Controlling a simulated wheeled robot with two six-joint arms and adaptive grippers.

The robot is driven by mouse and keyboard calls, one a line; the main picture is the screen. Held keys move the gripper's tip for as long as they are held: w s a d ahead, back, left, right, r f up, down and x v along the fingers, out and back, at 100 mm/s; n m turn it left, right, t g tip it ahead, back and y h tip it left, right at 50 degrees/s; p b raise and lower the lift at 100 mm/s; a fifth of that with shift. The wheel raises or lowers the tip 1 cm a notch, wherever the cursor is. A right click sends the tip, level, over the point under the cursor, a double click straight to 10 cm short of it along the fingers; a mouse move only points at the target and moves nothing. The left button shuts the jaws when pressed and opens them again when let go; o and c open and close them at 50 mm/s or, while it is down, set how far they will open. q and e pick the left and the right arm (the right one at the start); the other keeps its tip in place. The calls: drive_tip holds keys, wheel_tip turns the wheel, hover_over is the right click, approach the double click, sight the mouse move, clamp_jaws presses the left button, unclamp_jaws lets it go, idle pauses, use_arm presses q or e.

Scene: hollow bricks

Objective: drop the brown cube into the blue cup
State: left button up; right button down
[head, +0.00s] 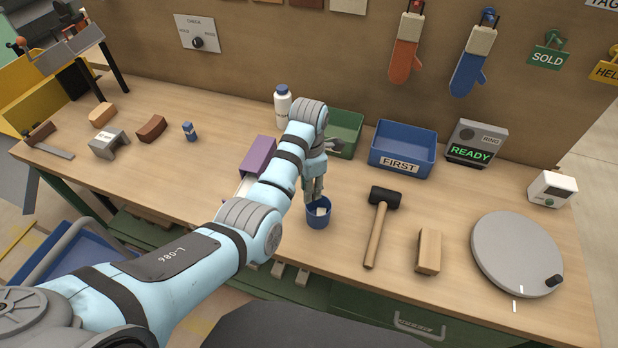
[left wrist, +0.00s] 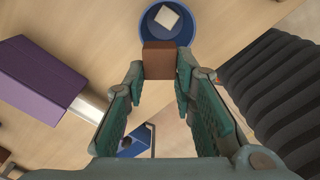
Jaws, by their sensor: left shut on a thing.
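The blue cup (head: 318,218) stands on the workbench near its front edge, with a whitish piece (left wrist: 167,16) inside. My left gripper (head: 314,198) points down at the cup's rim in the head view. It is shut on the brown cube (left wrist: 160,60), which sits between the fingertips in the left wrist view. There the cube overlaps the near rim of the cup (left wrist: 148,33). The cube cannot be made out in the head view. I cannot tell the exact height of the cube over the cup. My right gripper is not in view.
A purple box (head: 258,152) stands left of the cup, partly behind my left arm. A mallet (head: 377,230) and a wooden block (head: 429,251) lie to the right, before a grey round plate (head: 515,250). Behind are a white bottle (head: 282,105), a green bin (head: 346,130) and a blue bin (head: 403,148).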

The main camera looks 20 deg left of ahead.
use_arm(q)
drive_tip(key=shift+s+r, duration=0.1)
drive_tip(key=shift+s, duration=0.1)
drive_tip(key=o, duration=1.1)
drive_tip(key=shift+d, duration=0.15)
drive_tip(key=shift+c, duration=0.2)
drive_tip(key=shift+o, duration=0.4)
